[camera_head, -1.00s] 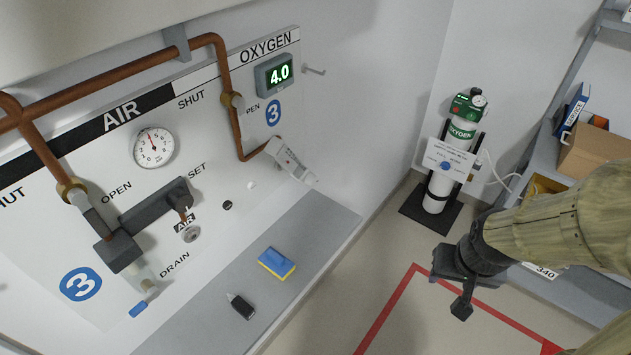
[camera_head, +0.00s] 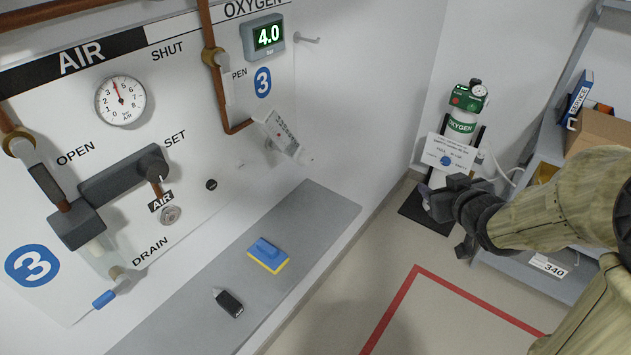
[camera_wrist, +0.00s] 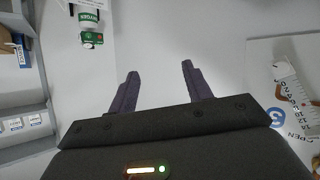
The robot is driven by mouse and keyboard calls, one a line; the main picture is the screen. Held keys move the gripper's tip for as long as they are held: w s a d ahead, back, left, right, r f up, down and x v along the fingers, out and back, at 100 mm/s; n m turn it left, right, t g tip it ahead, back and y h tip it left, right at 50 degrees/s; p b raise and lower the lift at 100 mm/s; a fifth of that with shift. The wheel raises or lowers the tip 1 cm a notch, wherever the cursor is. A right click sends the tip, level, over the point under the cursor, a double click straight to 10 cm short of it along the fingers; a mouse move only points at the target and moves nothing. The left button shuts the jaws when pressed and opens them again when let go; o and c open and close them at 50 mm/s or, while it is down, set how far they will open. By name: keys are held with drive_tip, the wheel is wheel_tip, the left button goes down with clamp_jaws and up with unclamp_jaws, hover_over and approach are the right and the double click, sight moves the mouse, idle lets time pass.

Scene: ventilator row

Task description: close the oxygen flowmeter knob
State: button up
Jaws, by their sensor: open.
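The oxygen flowmeter (camera_head: 279,133) is a pale, tilted block with a printed scale on the wall panel, at the lower end of the copper pipe under the OXYGEN label. It also shows at the right edge of the wrist view (camera_wrist: 293,86), with numbers along its scale. My gripper (camera_head: 446,220) is open and empty, in the air to the right of the panel, well apart from the flowmeter. In the wrist view its two dark fingers (camera_wrist: 160,72) stand spread with only wall between them.
A green-topped oxygen cylinder (camera_head: 460,130) with a placard stands behind my gripper; it also shows in the wrist view (camera_wrist: 89,18). A grey ledge (camera_head: 310,215) below the panel bears a blue-yellow sponge (camera_head: 267,255) and a dark small object (camera_head: 229,303). Shelves (camera_head: 550,150) are at right.

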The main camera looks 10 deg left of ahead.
sight(310, 161)
drive_tip(key=s+a+f+n+g+y+b, duration=0.1)
drive_tip(key=s+a+n+g+y+b, duration=0.3)
drive_tip(key=a+n+y+b, duration=0.4)
drive_tip(key=s+a+y, duration=0.1)
drive_tip(key=a+y, duration=0.1)
drive_tip(key=y, duration=0.2)
drive_tip(key=shift+s+a+f+n, duration=0.15)
drive_tip(key=shift+s+a+n, duration=0.05)
drive_tip(key=shift+a+n, duration=0.2)
drive_tip(key=shift+a, duration=0.1)
drive_tip(key=x, duration=1.7)
drive_tip(key=shift+a+f, duration=0.1)
drive_tip(key=shift+a, duration=0.1)
drive_tip(key=c, duration=1)
drive_tip(key=shift+b, duration=0.3)
